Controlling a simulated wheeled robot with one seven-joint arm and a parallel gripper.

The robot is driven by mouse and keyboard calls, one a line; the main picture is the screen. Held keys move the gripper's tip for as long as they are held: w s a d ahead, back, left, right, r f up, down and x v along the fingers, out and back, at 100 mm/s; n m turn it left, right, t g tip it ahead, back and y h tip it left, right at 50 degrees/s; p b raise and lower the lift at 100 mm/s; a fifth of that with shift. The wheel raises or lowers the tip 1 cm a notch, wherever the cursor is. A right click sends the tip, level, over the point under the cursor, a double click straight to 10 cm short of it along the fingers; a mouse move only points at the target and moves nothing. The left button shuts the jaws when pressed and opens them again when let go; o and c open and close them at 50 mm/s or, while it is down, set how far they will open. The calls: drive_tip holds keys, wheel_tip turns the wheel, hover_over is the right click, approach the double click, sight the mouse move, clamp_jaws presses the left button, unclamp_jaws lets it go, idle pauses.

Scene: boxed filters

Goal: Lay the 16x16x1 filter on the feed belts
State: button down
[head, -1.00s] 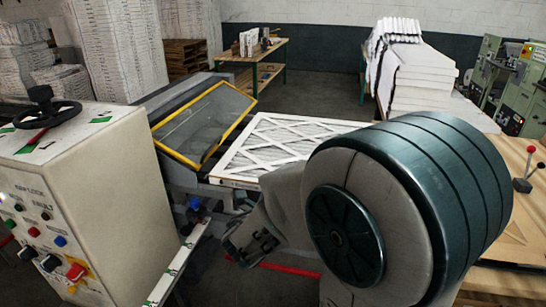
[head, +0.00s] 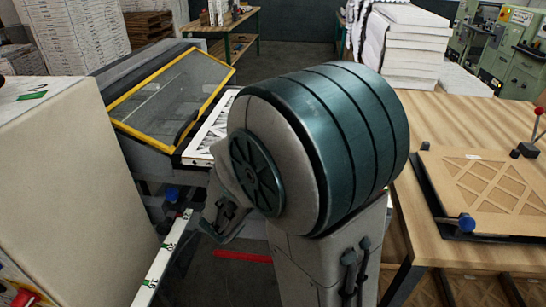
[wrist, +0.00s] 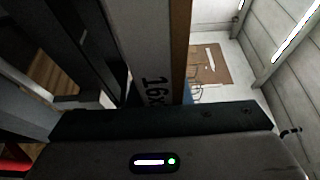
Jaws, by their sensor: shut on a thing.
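My gripper (wrist: 160,112) is shut on that edge. My arm hides the fingertips in the head view.
A pale control cabinet (head: 60,190) stands close on the left. A wooden bench (head: 425,120) on the right holds a lattice-faced brown panel (head: 490,185) with blue knobs. White stacked filters (head: 408,45) stand behind. A red strip (head: 243,256) marks the floor.

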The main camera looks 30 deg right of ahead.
drive_tip(key=shift+w+d+f+p, duration=0.1)
drive_tip(key=shift+w+d+p, duration=0.2)
drive_tip(key=shift+p, duration=0.8)
drive_tip(key=shift+w+d+f+p, duration=0.1)
drive_tip(key=shift+w+p, duration=0.25)
drive_tip(key=shift+p, duration=0.7)
drive_tip(key=w+d+f, duration=0.3)
drive_tip(key=w+f, duration=0.5)
drive_tip(key=f, duration=0.2)
drive_tip(key=shift+w+f+p, duration=0.15)
drive_tip(key=shift+w+p, duration=0.2)
drive_tip(key=shift+w, duration=0.05)
drive_tip(key=shift+d+f, duration=0.1)
drive_tip(key=shift+f, duration=0.5)
drive_tip(key=c, duration=1.6)
unclamp_jaws()
drive_tip(key=shift+f, duration=0.1)
